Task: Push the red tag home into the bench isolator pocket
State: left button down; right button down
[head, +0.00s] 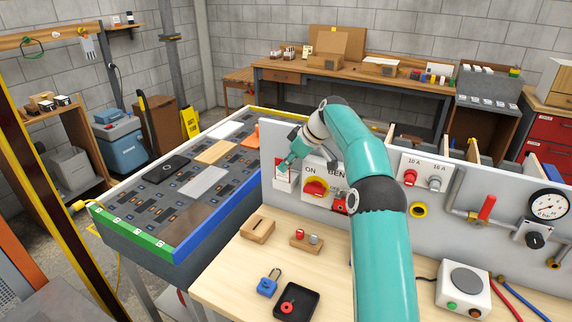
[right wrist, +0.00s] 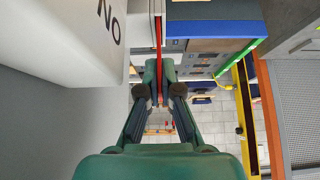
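My right gripper (head: 287,163) is at the left end of the grey upright panel, left of the white isolator box (head: 310,171) marked ON with a red knob on yellow. In the right wrist view its fingers (right wrist: 159,72) are close together on the thin red tag (right wrist: 158,32), seen edge-on and reaching past the fingertips. In the head view a red and white piece (head: 283,175) shows just below the fingers, against the panel. I cannot tell tag from pocket there, nor how deep the tag sits. My left gripper is not in view.
A wooden bench top (head: 235,275) holds a slotted wooden block (head: 258,229), a block with red and grey pegs (head: 305,240), a blue padlock (head: 268,284) and a black tray (head: 297,301). Left of the panel stands a table with a dark patterned top (head: 150,205). A gauge (head: 548,205) is at right.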

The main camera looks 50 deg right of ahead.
jog(key=shift+f, duration=0.35)
jog(key=c, duration=1.2)
grip_release()
jog(key=shift+c, duration=0.2)
jog(key=v, duration=1.2)
jog(key=shift+w, duration=0.1)
